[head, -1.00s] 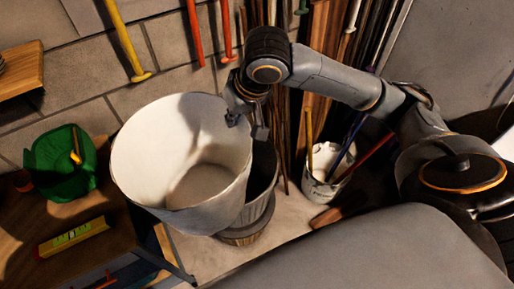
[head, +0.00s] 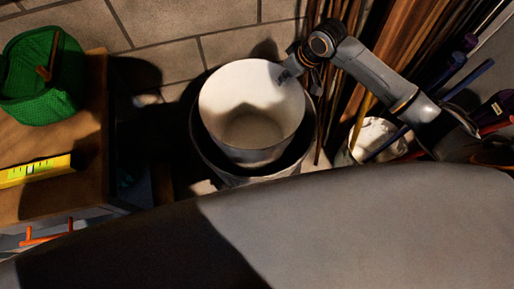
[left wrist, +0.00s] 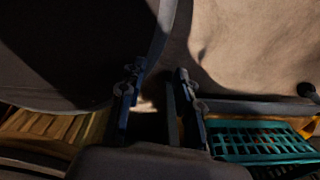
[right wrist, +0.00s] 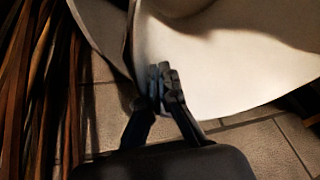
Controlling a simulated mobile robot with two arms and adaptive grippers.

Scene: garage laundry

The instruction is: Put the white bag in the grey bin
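The white bag (head: 250,138) is an open, round, stiff-looking container in the head view. It sits upright within the outline of the dark grey bin (head: 203,150), whose rim shows around its left, front and right sides. How deep its base is in the bin is hidden. My right gripper (head: 288,75) is at the bag's back right rim. In the right wrist view its fingers (right wrist: 163,82) are closed together on the edge of the white wall (right wrist: 215,70). My left gripper (left wrist: 158,80) shows only in its wrist view, fingers apart and nothing between them.
A wooden bench (head: 85,130) with a green basket (head: 45,90) and a yellow level (head: 35,170) stands left. Wooden poles (head: 365,40) and a white bucket (head: 376,140) of sticks are right. A brick wall (head: 180,30) is behind. A large grey surface (head: 330,225) fills the front.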

